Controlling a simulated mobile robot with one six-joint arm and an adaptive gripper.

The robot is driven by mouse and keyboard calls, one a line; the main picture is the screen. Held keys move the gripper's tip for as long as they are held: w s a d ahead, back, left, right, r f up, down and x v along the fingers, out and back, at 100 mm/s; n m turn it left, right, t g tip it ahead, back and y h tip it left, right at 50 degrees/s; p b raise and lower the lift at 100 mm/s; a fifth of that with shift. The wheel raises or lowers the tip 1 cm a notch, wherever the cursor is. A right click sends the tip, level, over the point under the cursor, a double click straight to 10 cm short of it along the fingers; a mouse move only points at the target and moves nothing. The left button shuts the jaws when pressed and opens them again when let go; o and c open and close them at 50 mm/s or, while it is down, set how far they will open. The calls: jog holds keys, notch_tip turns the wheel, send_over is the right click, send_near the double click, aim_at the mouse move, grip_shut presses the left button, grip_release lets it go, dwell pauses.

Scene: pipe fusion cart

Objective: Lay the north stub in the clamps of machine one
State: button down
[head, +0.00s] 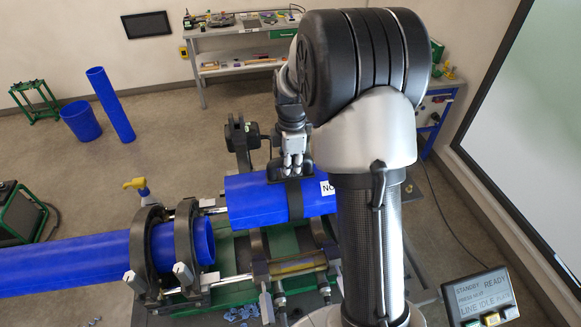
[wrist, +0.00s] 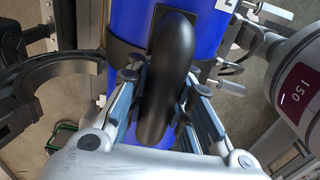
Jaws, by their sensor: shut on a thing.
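The north stub (head: 252,203) is a short blue pipe with a black strap, a black handle and a white label partly reading "NO". It lies level over the right-hand clamps (head: 257,250) of the green-framed machine; I cannot tell whether it touches them. My gripper (head: 293,165) is above the stub, shut on its handle. In the wrist view, the fingers of my gripper (wrist: 165,100) stand on both sides of the black handle (wrist: 174,45), with the blue stub (wrist: 128,20) beneath. My arm hides the stub's right end in the head view.
A long blue pipe (head: 75,262) passes through the left-hand clamp rings (head: 145,240), its end facing the stub across a gap. Blue pipes (head: 110,105) and a workbench (head: 235,45) are at the back. A status screen (head: 483,292) is front right.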

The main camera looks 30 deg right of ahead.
aim_at(292, 177)
jog(key=shift+s+a+r, duration=0.15)
jog(key=shift+a+r, duration=0.05)
jog(key=shift+d+f+b, duration=0.2)
jog(key=shift+f+b, duration=0.15)
jog(key=shift+f, duration=0.2)
notch_tip(292, 177, down, 14)
jog(key=b, duration=1)
jog(key=shift+f+b, duration=0.6)
jog(key=shift+f, duration=0.3)
dwell(0.4)
jog(key=c, duration=1.3)
grip_release()
jog(key=shift+c, duration=0.2)
jog(key=shift+s+a+f, duration=0.1)
notch_tip(292, 177, up, 12)
jog(key=shift+s+r, duration=0.1)
